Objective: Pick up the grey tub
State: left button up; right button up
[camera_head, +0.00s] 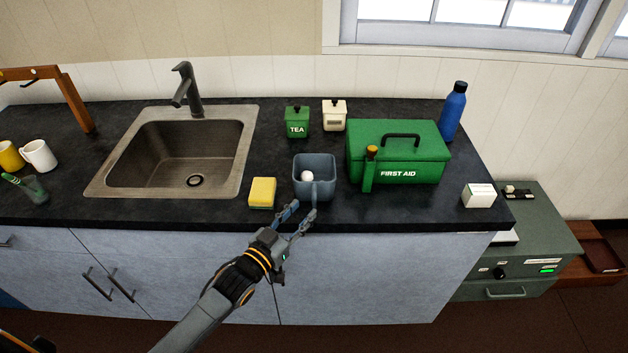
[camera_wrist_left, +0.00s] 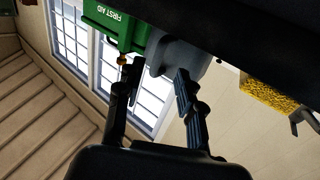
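The grey tub (camera_head: 325,188) stands upright on the dark counter near its front edge, between the sponge and the first aid box. A white round thing (camera_head: 307,176) lies inside it. A narrow strip, perhaps a handle, shows on its front. My left gripper (camera_head: 300,211) is just in front of the tub at the counter edge, fingers apart and empty. In the left wrist view the tub (camera_wrist_left: 180,56) is beyond the open fingers (camera_wrist_left: 158,74); I cannot tell whether they touch it. My right gripper is not in view.
A yellow sponge (camera_head: 262,192) lies left of the tub. A green first aid box (camera_head: 420,165) stands close on its right, with a green, orange-topped item (camera_head: 368,172) at its front. Tea (camera_head: 297,121) and cream (camera_head: 334,116) canisters stand behind. The sink (camera_head: 180,155) is further left.

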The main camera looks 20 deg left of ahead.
aim_at(313, 197)
pick_arm(q)
jog(key=p+x, duration=0.1)
jog(key=x, duration=0.3)
jog(key=shift+w+d+r, duration=0.1)
jog(key=shift+d, duration=0.2)
grip_shut()
jog(key=shift+r, duration=0.1)
jog(key=shift+r+b, duration=0.35)
jog(key=shift+r, duration=0.35)
jog(key=s+a+r+b, duration=0.3)
jog(key=s+a+r, duration=0.6)
jog(key=a+r, duration=0.1)
jog(key=shift+a+r, duration=0.35)
jog(key=shift+r, duration=0.45)
jog(key=shift+s, duration=0.1)
